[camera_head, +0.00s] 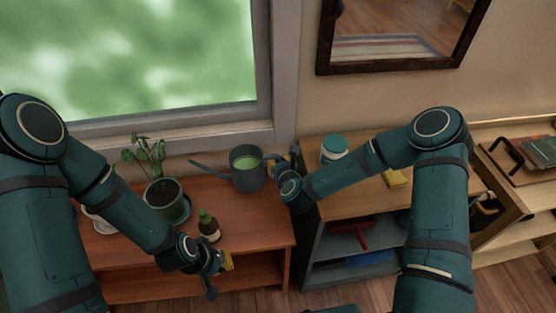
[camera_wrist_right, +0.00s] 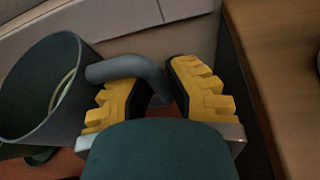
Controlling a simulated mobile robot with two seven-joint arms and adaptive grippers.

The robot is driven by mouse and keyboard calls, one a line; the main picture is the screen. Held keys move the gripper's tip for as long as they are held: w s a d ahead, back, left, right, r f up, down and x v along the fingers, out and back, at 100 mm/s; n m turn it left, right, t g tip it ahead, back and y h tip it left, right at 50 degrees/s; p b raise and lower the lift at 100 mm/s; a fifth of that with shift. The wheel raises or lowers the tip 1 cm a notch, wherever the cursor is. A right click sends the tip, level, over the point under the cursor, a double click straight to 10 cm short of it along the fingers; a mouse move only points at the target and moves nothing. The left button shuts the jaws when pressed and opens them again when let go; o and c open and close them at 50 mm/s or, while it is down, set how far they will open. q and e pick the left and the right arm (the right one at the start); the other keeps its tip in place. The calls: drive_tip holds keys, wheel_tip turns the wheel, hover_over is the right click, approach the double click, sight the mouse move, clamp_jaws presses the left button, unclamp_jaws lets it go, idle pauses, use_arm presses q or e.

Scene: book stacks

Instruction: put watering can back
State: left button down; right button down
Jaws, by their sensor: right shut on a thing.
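The dark grey watering can (camera_head: 248,180) is at the back right of the reddish wooden table (camera_head: 263,222), upright, with its spout pointing left. I cannot tell whether its base touches the table. My right gripper (camera_head: 279,162) is at the can's right side. In the right wrist view, the yellow fingers of my right gripper (camera_wrist_right: 160,95) are closed around the curved handle (camera_wrist_right: 130,68), with the can body (camera_wrist_right: 80,95) to the left. My left gripper (camera_head: 219,276) is low in front of the table's front edge, with its fingers apart and nothing visible between them.
A potted plant (camera_head: 165,198) and a small brown bottle with a green top (camera_head: 208,226) stand left of the can. A shelf unit (camera_head: 313,215) stands close on the right, bearing a jar with a teal lid (camera_head: 334,149). A window (camera_head: 150,55) is behind.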

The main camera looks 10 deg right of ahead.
drive_tip(key=shift+w+f+b, duration=0.1)
drive_tip(key=shift+f+b, duration=1.8)
drive_tip(key=shift+f, duration=1.95)
drive_tip(key=c, duration=1)
unclamp_jaws()
drive_tip(key=shift+f, duration=0.1)
drive_tip(key=v, duration=1.2)
